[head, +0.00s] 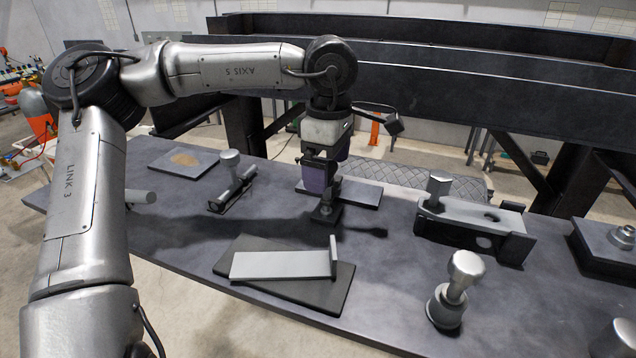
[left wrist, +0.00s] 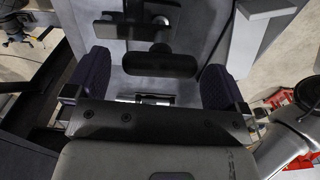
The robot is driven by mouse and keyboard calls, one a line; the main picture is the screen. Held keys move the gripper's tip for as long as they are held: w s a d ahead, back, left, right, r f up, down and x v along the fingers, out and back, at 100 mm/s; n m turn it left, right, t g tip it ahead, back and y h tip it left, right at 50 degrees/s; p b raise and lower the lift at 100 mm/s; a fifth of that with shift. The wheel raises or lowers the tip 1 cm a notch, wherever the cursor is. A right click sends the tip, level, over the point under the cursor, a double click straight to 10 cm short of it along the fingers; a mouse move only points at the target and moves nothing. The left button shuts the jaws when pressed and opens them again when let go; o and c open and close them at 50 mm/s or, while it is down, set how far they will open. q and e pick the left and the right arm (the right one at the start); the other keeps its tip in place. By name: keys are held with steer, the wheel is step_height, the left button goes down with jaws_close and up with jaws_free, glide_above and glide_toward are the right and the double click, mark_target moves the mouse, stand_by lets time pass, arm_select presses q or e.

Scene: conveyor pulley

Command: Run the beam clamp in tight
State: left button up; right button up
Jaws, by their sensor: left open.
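My left gripper (head: 322,198) points down over the middle of the table. Its purple fingers stand wide apart in the left wrist view (left wrist: 155,85). A dark rounded piece (left wrist: 160,60) and a grey bar (left wrist: 125,28) show beyond and between them; I cannot tell whether the fingers touch either. In the head view a small dark block (head: 326,214) sits just under the fingertips, partly hidden by them. A grey slotted bracket with an upright bolt (head: 475,222) stands to the right; I cannot tell for certain which piece is the beam clamp. My right gripper is not in view.
A grey angle plate (head: 280,265) lies on a dark mat in front. A knobbed metal post (head: 455,290) stands at front right. A T-shaped piece (head: 232,185) and a flat plate (head: 183,161) lie at left. Dark beams (head: 480,85) cross behind the table (head: 395,285).

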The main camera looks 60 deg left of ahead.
arm_select(q)
steer(key=shift+r+p, duration=2.35)
steer(key=shift+r, duration=0.9)
